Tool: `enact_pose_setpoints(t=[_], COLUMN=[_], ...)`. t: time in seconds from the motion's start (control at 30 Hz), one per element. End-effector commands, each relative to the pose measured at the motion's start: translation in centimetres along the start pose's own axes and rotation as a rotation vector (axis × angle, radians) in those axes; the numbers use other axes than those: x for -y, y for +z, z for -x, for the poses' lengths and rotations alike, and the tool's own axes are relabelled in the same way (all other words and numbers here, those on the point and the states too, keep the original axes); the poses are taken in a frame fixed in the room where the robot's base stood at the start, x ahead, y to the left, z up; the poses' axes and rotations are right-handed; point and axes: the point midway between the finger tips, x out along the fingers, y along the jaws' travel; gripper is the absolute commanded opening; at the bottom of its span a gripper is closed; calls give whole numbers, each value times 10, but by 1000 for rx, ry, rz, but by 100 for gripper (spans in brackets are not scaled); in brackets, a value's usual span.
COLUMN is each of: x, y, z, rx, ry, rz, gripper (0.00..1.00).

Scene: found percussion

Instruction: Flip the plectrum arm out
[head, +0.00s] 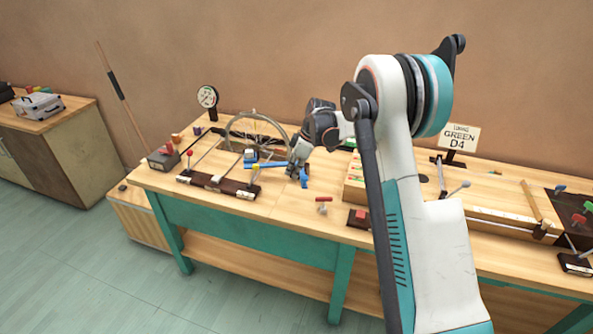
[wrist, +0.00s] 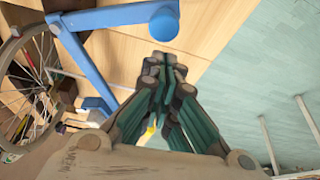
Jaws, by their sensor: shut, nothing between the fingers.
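The blue plectrum arm (head: 264,165) is beside the spoked wheel (head: 254,116) on the workbench. In the wrist view the blue arm (wrist: 112,18) runs across the upper left and ends in a round blue knob (wrist: 164,22). A blue strut slants down from its left part, close to the wheel (wrist: 30,90). My gripper (head: 292,174) is over the bench near the arm's right end. In the wrist view my gripper (wrist: 163,65) is shut and empty, its fingertips just below the knob in the picture. I cannot tell whether they touch it.
A dial gauge (head: 208,99) stands behind. A sign (head: 460,138) stands to the right.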

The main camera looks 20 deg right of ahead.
Motion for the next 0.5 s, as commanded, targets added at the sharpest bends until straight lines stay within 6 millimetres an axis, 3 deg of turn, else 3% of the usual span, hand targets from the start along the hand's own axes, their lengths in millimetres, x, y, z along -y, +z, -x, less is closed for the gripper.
enact_pose_setpoints(t=[0.13, 0.3, 0.5], x=[12, 7, 5], y=[-29, -26, -26], z=[-6, 41, 76], rx=[-1, -1, -2], ry=[-2, 0, 0], rz=[4, -2, -1], gripper=[0, 0, 0])
